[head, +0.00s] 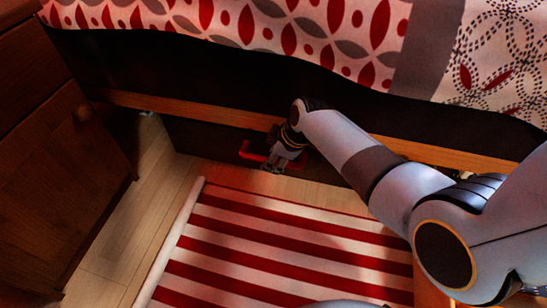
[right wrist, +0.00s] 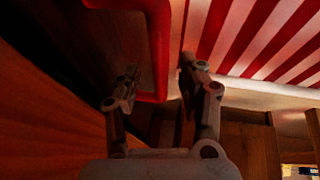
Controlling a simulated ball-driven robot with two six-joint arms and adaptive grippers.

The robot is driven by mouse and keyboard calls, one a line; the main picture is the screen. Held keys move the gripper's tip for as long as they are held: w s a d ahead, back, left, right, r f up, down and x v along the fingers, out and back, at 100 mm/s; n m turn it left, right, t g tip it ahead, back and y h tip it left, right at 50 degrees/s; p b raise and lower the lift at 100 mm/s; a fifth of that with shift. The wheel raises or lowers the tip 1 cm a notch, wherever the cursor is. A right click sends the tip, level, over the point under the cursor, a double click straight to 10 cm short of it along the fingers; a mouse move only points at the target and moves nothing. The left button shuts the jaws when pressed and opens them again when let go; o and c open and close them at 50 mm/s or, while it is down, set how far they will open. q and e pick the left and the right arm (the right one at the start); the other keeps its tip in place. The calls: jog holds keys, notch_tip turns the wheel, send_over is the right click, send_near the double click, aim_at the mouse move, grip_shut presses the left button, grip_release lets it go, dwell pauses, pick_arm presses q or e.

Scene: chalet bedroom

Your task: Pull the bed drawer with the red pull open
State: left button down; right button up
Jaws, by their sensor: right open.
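The bed drawer (head: 200,138) is a dark front under the bed's orange-brown wooden rail. It looks about flush below the rail. Its red pull (head: 250,153) is a bar low on the front, partly hidden behind my right gripper (head: 273,168). My left gripper is not in view.
A red-and-white striped rug (head: 290,250) lies on the wooden floor in front of the drawer. A brown wooden cabinet (head: 55,190) stands at the left. The bed's patterned cover (head: 270,30) overhangs above. Bare floor (head: 155,195) shows between cabinet and rug.

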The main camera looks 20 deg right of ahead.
grip_shut()
dwell(0.3)
dwell(0.3)
